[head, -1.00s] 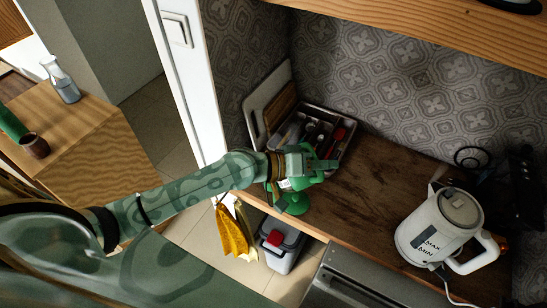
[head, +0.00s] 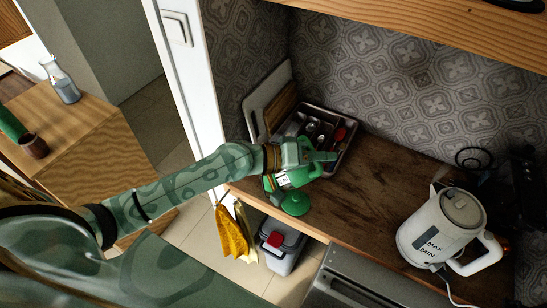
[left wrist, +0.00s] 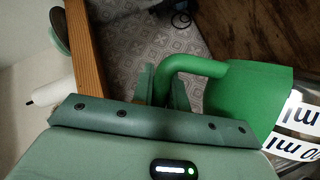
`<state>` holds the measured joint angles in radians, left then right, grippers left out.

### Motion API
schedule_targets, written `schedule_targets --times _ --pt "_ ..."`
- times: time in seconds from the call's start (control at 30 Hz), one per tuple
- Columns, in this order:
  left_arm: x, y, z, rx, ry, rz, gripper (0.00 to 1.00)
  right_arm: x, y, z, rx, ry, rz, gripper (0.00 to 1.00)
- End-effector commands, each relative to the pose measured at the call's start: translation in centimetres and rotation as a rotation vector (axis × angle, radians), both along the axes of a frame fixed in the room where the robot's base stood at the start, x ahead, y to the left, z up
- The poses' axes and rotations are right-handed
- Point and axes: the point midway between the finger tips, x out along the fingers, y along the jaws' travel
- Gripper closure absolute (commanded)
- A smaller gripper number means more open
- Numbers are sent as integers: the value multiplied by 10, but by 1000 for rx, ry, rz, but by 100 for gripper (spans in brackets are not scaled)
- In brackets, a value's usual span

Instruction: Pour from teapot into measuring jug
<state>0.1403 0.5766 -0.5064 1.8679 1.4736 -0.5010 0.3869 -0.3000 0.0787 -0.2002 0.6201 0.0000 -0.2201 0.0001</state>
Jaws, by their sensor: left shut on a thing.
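A cutlery tray (head: 343,158) and leaning boards (head: 268,105) stand behind the gripper. A white kettle (head: 440,232) is on the right. The wooden counter (head: 375,195) is clear between. Yellow cloths (head: 236,232) hang below its front edge.

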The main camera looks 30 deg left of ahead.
Motion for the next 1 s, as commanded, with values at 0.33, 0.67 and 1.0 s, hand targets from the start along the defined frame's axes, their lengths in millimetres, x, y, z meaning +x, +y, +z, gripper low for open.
schedule_targets --times 0.33,0.67,1.0 --pt "3 4 6 -34 17 1 100 0 -1 -3 -1 1 0 72" --pt "6 10 12 -67 37 0 100 0 -1 -7 -1 1 0 72" --pt "-13 -22 -10 151 -97 0 100 1 0 34 1 -3 0 72"
